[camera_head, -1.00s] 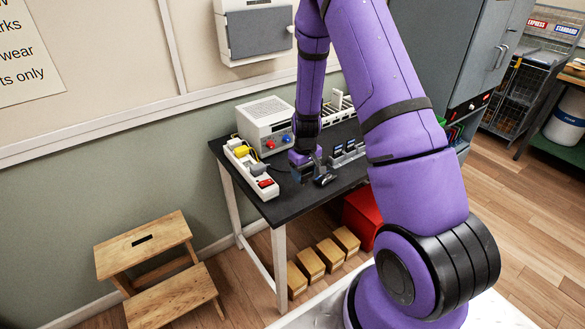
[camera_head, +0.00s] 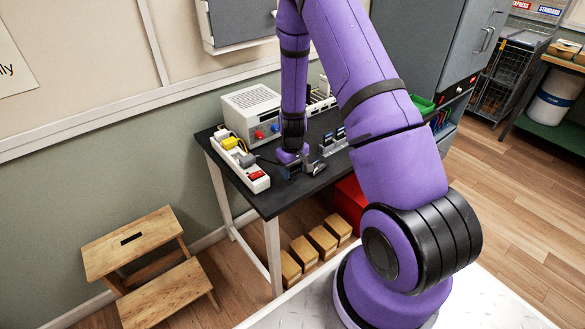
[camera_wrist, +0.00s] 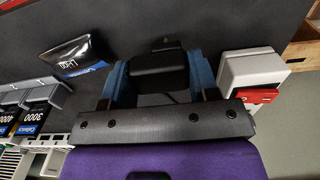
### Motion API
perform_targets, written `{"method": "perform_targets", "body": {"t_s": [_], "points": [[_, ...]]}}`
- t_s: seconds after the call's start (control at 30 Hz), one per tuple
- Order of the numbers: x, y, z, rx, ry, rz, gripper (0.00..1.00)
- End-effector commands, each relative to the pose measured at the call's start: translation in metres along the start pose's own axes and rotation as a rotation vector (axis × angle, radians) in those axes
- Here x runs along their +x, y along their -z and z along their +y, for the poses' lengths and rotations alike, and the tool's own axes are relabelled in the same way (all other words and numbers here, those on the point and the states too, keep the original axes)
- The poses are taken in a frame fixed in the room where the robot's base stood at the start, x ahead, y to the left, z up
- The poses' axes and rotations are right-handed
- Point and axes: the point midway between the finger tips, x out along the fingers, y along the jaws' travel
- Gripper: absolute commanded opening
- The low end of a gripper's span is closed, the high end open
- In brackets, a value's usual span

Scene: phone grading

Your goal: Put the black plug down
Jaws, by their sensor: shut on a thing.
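The black plug (camera_wrist: 158,68) is between the blue fingers of my gripper (camera_wrist: 160,82), which is shut on it. In the head view my gripper (camera_head: 291,168) is low over the front part of the dark table (camera_head: 318,182), to the right of the white power strip (camera_head: 226,148). The plug is too small and covered to make out there. I cannot tell whether it touches the tabletop. A black item with a white and blue label (camera_wrist: 80,56) lies to the left of the plug in the wrist view, apart from it.
The power strip holds a yellow plug (camera_head: 231,143) and a grey plug (camera_head: 247,159), with a red switch (camera_head: 256,176) at its near end. A grey power unit (camera_head: 256,112) stands behind. A slotted holder (camera_head: 335,144) stands right. A wooden step stool (camera_head: 130,240) is on the floor.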

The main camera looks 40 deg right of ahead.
Motion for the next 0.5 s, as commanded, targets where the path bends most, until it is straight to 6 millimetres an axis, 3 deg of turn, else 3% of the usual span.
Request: {"method": "perform_targets", "body": {"t_s": [0.3, 0.33, 0.43, 0.5], "points": [[0.0061, 0.0001, 0.0001, 0.000, 0.000, 0.000, 0.24], [0.0060, 0.0001, 0.0001, 0.000, 0.000, 0.000, 0.57], [0.0060, 0.0001, 0.0000, 0.000, 0.000, 0.000, 0.80], [0.0060, 0.0000, 0.0000, 0.000, 0.000, 0.000, 0.80]]}}
